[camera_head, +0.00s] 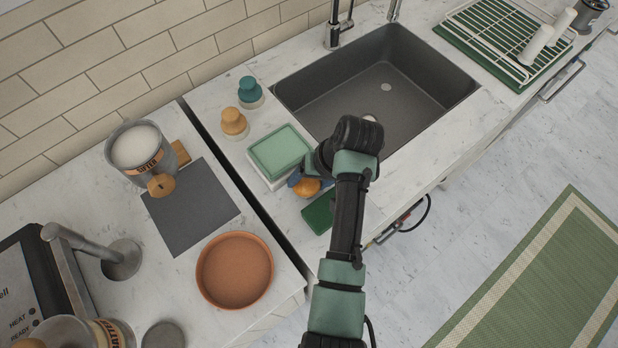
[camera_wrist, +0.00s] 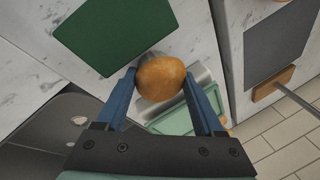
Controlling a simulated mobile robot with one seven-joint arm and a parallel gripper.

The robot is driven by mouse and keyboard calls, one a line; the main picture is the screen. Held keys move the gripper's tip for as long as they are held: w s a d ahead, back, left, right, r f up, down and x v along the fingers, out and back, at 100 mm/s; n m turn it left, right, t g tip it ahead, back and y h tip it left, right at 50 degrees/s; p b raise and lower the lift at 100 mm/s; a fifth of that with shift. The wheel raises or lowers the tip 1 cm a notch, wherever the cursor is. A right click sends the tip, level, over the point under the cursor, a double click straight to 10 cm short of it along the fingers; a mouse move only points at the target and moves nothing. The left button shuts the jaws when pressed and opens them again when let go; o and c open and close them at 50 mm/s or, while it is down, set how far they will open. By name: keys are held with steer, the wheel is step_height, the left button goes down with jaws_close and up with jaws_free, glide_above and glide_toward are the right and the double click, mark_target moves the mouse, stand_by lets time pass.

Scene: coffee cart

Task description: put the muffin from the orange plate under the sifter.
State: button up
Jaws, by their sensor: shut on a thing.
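The muffin (camera_wrist: 160,78) is orange-brown and round on top. My gripper (camera_wrist: 160,84) is shut on it, one blue finger on each side. In the head view the muffin (camera_head: 307,188) is partly hidden by my arm, above the counter between the pale green-topped box and the dark green item. The orange plate (camera_head: 235,270) lies empty on the left counter. The sifter (camera_head: 138,150), a grey can with an orange label, white contents and a wooden knob, stands at the back of the left counter, behind a dark grey mat (camera_head: 190,207).
A gap separates the two counters. The pale green-topped box (camera_head: 280,152), dark green item (camera_head: 318,212) and two shakers (camera_head: 234,122) stand near the sink (camera_head: 385,85). A metal machine (camera_head: 55,285) is at left. The grey mat is clear.

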steer(key=shift+f, duration=0.1)
steer(key=o, duration=1.1)
steer(key=p+v, duration=0.1)
steer(key=v, duration=1.1)
